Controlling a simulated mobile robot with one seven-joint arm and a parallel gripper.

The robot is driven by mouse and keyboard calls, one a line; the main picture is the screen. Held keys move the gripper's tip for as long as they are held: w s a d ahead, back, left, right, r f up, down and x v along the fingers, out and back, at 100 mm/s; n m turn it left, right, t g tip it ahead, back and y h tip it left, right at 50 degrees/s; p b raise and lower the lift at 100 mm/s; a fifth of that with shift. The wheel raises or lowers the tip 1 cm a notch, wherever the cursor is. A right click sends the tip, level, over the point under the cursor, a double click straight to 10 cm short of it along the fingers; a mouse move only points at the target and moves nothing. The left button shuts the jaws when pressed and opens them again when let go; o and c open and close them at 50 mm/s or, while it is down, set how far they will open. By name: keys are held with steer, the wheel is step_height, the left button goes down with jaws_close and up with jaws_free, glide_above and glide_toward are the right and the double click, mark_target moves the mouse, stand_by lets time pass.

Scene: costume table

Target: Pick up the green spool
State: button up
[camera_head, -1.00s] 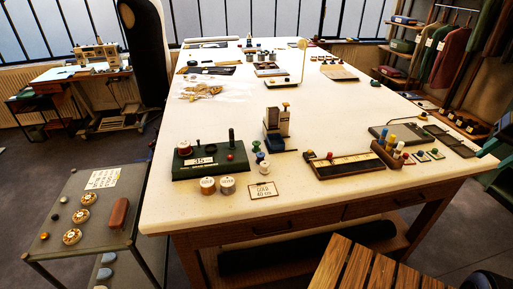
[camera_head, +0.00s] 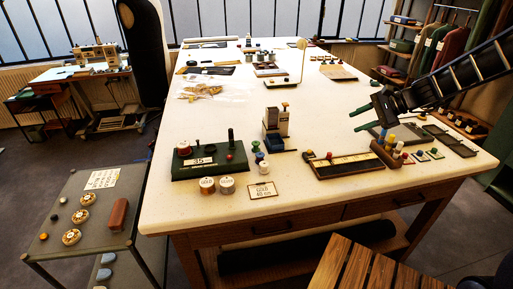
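A small green spool (camera_head: 256,145) stands on the white table (camera_head: 330,100), just right of the dark green stand marked 35. A blue spool (camera_head: 260,156) and a pale spool (camera_head: 264,167) stand close in front of it and partly cover it. My gripper (camera_head: 353,122) is at the right, well apart from the green spool, above the table. Its two fingers point left and are spread, with nothing visible between them.
Two labelled reels (camera_head: 227,185) and a card (camera_head: 262,190) are in front.

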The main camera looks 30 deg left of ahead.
steer(key=a+f+m+g+y, duration=0.1)
steer(key=a+f+m, duration=0.15)
steer(key=a, duration=0.35)
steer(key=a+f+m+y, duration=0.1)
steer(key=a+f, duration=0.2)
steer(key=a, duration=0.3)
steer(key=m+y, duration=0.1)
steer(key=m, duration=0.4)
glide_toward(256, 146)
steer(key=x, duration=0.2)
steer(key=w+x, duration=0.1)
steer(key=x, duration=0.5)
steer(key=shift+w+a+f, duration=0.2)
steer(key=shift+w+a, duration=0.15)
steer(key=shift+a, duration=0.05)
steer(key=c, duration=0.6)
